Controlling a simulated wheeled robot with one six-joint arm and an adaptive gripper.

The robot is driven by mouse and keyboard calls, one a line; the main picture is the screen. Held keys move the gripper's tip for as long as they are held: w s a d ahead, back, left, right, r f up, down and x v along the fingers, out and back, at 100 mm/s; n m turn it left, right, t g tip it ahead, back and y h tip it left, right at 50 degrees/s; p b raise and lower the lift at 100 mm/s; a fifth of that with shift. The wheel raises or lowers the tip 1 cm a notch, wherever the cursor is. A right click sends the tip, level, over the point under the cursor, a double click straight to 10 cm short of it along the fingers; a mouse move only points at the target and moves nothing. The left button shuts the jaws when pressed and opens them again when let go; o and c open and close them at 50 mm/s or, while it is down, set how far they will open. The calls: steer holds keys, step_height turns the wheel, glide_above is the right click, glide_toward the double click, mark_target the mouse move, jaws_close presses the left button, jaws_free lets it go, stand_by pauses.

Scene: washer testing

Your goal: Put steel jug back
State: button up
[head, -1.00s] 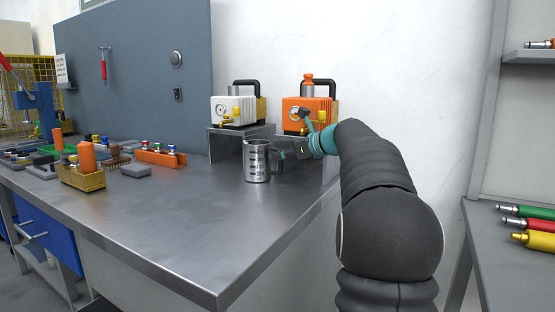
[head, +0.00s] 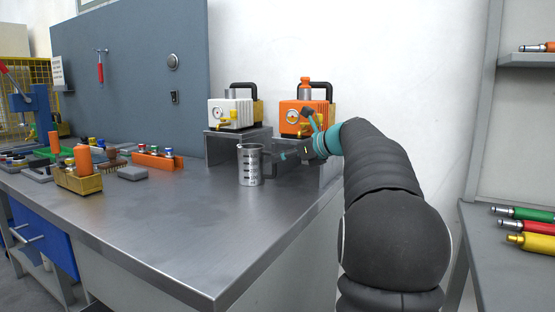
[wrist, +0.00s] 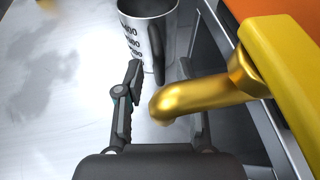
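The steel jug (head: 248,172) stands upright on the metal workbench (head: 185,225), in front of the grey stand. Its dark handle faces right, towards my gripper (head: 298,153). A gap shows between the fingertips and the jug. The gold spout (wrist: 185,98) of the orange pump crosses the view between the fingers and partly hides the right finger.
The orange pump (head: 298,115) and a white pump (head: 230,112) stand on grey stands (head: 222,150) behind the jug. An orange rack (head: 152,160) and a yellow box (head: 80,183) are to the left. The bench front is clear.

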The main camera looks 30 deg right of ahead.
steer(key=v, duration=0.9)
